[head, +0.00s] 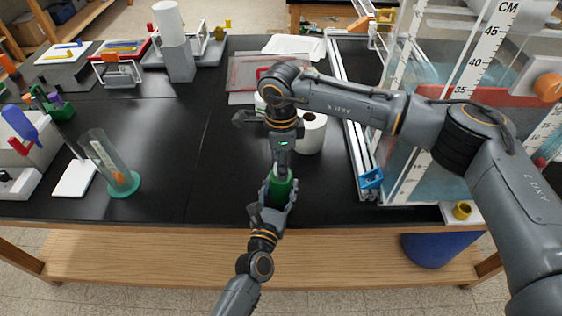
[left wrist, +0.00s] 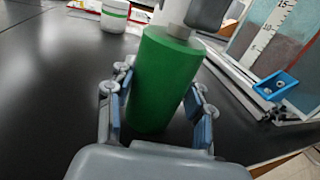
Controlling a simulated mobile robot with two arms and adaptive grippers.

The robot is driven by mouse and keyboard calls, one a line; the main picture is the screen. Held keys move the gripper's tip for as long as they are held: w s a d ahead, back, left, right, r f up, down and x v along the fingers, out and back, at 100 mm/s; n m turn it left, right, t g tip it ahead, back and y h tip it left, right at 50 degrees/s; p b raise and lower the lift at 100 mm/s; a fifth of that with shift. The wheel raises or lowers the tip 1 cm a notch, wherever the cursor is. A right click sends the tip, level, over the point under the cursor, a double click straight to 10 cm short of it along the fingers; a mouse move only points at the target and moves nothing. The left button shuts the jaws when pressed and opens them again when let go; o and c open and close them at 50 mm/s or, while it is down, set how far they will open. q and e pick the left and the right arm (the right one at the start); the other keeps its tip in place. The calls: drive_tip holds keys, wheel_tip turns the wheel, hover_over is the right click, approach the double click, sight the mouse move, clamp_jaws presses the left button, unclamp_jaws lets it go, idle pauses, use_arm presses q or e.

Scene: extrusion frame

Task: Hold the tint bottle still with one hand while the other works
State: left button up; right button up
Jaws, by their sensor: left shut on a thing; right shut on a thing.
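The tint bottle is a green cylinder (head: 280,190) standing near the front edge of the black bench. It fills the middle of the left wrist view (left wrist: 163,85), with a pale top piece (left wrist: 172,14) above the green body. My left gripper (head: 276,198) is shut on the green body, one finger on each side; its fingers also show in the left wrist view (left wrist: 158,112). My right gripper (head: 282,166) comes down from above and is shut at the pale top of the bottle. Its fingers hide most of that top.
A white roll-shaped item (head: 311,134) stands just behind the grippers. To the right are a clear tank with a ruler scale (head: 478,65) and a blue clip (head: 371,179). A clear cylinder on a green base (head: 122,188) stands left. The bench between is clear.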

drive_tip(key=n, duration=0.6)
drive_tip(key=shift+n, duration=0.3)
drive_tip(key=n, duration=0.5)
drive_tip(key=shift+w, duration=0.1)
drive_tip(key=shift+n, duration=0.3)
drive_tip(key=o, duration=1.2)
drive_tip(key=shift+c, duration=0.2)
wheel_tip(320, 180, up, 12)
